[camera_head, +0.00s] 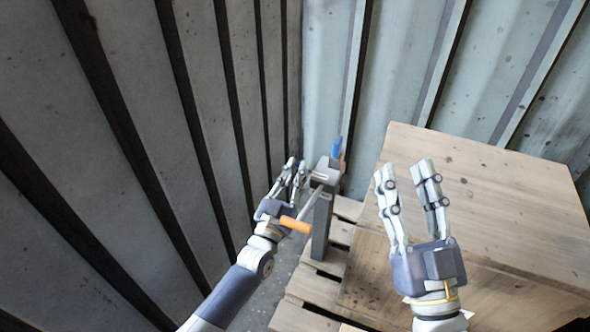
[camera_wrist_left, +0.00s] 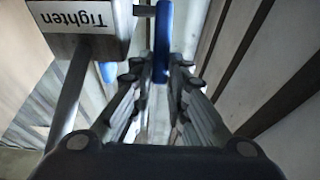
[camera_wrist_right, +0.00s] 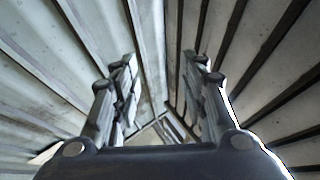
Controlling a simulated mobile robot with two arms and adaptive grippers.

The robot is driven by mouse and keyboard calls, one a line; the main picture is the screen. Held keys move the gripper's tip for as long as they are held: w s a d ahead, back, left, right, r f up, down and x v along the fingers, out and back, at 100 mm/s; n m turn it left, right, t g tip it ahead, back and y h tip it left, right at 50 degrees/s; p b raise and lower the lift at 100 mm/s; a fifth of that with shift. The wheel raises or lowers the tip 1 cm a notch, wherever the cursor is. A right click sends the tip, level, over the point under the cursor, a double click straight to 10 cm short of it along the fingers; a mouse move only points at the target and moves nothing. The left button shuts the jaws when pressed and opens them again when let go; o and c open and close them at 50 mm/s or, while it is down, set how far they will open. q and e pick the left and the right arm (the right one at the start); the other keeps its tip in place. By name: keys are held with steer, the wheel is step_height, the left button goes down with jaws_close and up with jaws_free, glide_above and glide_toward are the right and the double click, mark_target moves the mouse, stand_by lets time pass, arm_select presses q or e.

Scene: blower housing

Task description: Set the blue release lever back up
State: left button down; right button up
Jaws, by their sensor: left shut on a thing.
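A grey housing (camera_head: 325,172) sits on top of a grey post. In the left wrist view the housing bears an upside-down "Tighten" label (camera_wrist_left: 84,14). A blue lever (camera_wrist_left: 163,35) stands between my left fingertips in that view, beside the housing. My left gripper (camera_head: 293,168) is shut on it; its fingers hide the held part in the head view. A blue piece (camera_head: 337,147) sticks up behind the housing; I cannot tell whether it is the same part. A rod with an orange handle (camera_head: 295,225) comes off the housing. My right gripper (camera_head: 408,172) is open and empty.
A large wooden crate (camera_head: 490,185) stands to the right, on a wooden pallet (camera_head: 297,313). My right gripper is in front of the crate. Corrugated metal walls (camera_head: 130,120) close in the left and back. The orange-handled rod runs close beside my left gripper.

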arm_select(q)
steer(key=shift+w+r+p, duration=0.15)
steer(key=shift+p, duration=0.7)
arm_select(e)
step_height(320, 180, down, 9)
steer(key=w+g+h, duration=0.2)
steer(key=g, duration=0.3)
steer(key=shift+d+r, duration=0.15)
steer(key=shift+d, duration=0.2)
steer(key=shift+w, duration=0.1)
arm_select(q)
steer(key=c, duration=1.8)
jaws_free()
steer(key=shift+c, duration=0.2)
steer(key=v, duration=1.2)
steer(key=shift+r, duration=0.25)
